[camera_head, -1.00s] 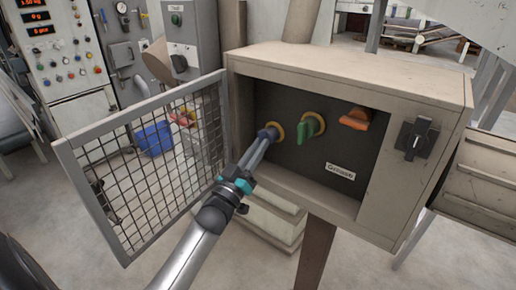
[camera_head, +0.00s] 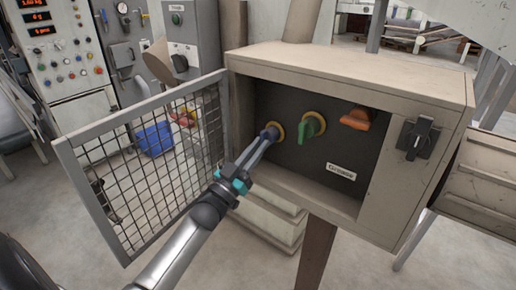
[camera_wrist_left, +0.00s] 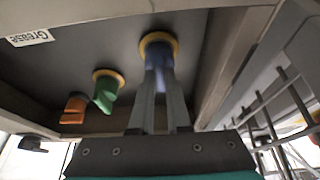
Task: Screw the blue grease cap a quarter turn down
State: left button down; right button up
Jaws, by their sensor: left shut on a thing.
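The blue grease cap (camera_wrist_left: 158,62) sits in a yellow ring (camera_wrist_left: 160,39) on the dark back panel of the open box. In the head view the cap (camera_head: 273,131) is the leftmost of three caps and is mostly covered by my fingers. My left gripper (camera_head: 267,137) reaches in from the front left and is shut on the blue cap. In the left wrist view its two fingers (camera_wrist_left: 159,85) lie on either side of the cap. My right gripper is not in view.
A green cap (camera_head: 312,126) and an orange cap (camera_head: 355,119) are to the right, above a label (camera_head: 341,172). The open mesh door (camera_head: 109,211) stands left of my arm. A black switch (camera_head: 417,139) is on the box's right front. The box's lower edge runs below my gripper.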

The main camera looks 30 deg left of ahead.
pick_arm(q)
jog(key=c, duration=0.9)
grip_release()
jog(key=v, duration=1.5)
jog(key=shift+s, duration=0.15)
jog(key=shift+f, duration=0.15)
